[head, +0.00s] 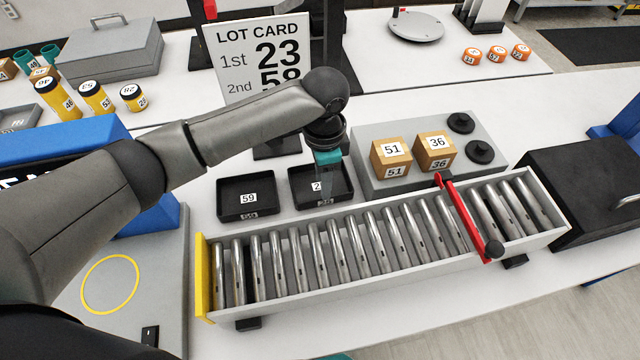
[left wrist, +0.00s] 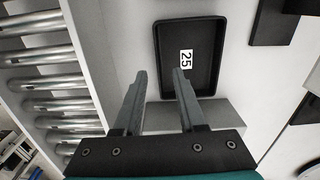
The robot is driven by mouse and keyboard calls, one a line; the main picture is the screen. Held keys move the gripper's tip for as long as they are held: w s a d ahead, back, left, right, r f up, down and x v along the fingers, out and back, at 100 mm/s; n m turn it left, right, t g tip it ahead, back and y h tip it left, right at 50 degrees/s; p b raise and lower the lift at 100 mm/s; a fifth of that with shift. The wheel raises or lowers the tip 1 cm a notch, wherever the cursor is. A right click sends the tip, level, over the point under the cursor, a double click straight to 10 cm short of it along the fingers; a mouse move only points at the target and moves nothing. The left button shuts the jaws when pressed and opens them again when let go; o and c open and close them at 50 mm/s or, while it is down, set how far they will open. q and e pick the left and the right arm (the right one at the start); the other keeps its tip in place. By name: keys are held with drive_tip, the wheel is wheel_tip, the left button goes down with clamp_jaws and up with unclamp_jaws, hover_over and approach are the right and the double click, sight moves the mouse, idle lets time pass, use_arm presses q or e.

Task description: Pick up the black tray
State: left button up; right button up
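Two shallow black trays stand side by side on the white table behind the roller conveyor. The left one (head: 233,208) carries the label 59. The right one (head: 343,198) has a label partly hidden by my gripper; in the left wrist view this black tray (left wrist: 205,28) reads 25. My left gripper (head: 326,196) points down at the right tray. In the left wrist view its fingers (left wrist: 159,74) are apart and empty, one seen over the tray's inside, the other beyond its long edge. I cannot tell whether they touch it. My right gripper is out of view.
The roller conveyor (head: 385,262) with a red bar (head: 463,215) runs in front of the trays. A grey stand (head: 375,135) with boxes 51 (head: 391,157) and 36 (head: 434,150) is close on the right. A lot card (head: 262,55) stands behind.

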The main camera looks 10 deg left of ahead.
sight(305, 190)
use_arm(q)
drive_tip(key=shift+s+d+f+b, duration=0.1)
drive_tip(key=shift+d+f+b, duration=0.05)
drive_tip(key=shift+f, duration=1.2)
drive_tip(key=shift+d+f+b, duration=0.15)
drive_tip(key=shift+f, duration=1.15)
clamp_jaws()
